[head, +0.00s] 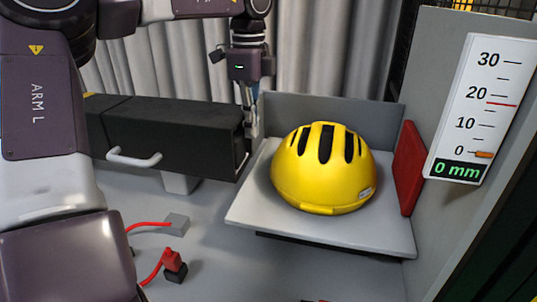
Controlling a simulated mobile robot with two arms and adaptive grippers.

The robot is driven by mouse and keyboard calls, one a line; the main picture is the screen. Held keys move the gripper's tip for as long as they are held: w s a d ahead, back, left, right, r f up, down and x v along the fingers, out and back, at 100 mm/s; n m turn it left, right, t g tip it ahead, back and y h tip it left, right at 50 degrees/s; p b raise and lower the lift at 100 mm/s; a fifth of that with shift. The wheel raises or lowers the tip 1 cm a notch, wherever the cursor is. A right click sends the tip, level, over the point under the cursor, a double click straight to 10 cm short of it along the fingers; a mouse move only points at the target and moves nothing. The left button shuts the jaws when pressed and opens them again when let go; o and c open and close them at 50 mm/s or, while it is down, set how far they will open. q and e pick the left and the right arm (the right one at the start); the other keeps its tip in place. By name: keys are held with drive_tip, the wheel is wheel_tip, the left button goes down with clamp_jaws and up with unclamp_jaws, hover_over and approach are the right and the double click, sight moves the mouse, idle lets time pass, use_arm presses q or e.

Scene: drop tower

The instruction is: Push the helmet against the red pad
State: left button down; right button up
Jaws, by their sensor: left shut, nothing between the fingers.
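The yellow helmet (318,178) with black vents sits upright on a light grey plate (258,216). The red pad (409,167) stands upright on the right side of the plate, against a grey wall. A narrow gap shows between the helmet and the pad. My left gripper (250,132) points down at the plate's back left corner, to the left of the helmet and apart from it. Its fingers are shut and empty. My right gripper is not in view.
A black box with a white handle (134,158) lies left of the plate. A scale panel (473,110) on the right wall reads 0 mm. A low grey wall (345,113) stands behind the plate. A red-and-black connector (175,266) lies at the front left.

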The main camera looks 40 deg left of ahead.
sight(268, 168)
use_arm(q)
wheel_tip(268, 168, down, 7)
drive_tip(key=shift+s+d+f+p, duration=0.1)
drive_tip(key=shift+d+f+p, duration=0.05)
drive_tip(key=shift+p, duration=0.75)
drive_tip(key=d+p, duration=0.1)
drive_tip(key=w+d+p, duration=0.1)
drive_tip(key=shift+w+d, duration=0.3)
drive_tip(key=shift+d, duration=0.05)
drive_tip(key=shift+w+d, duration=0.1)
drive_tip(key=shift+d, duration=0.35)
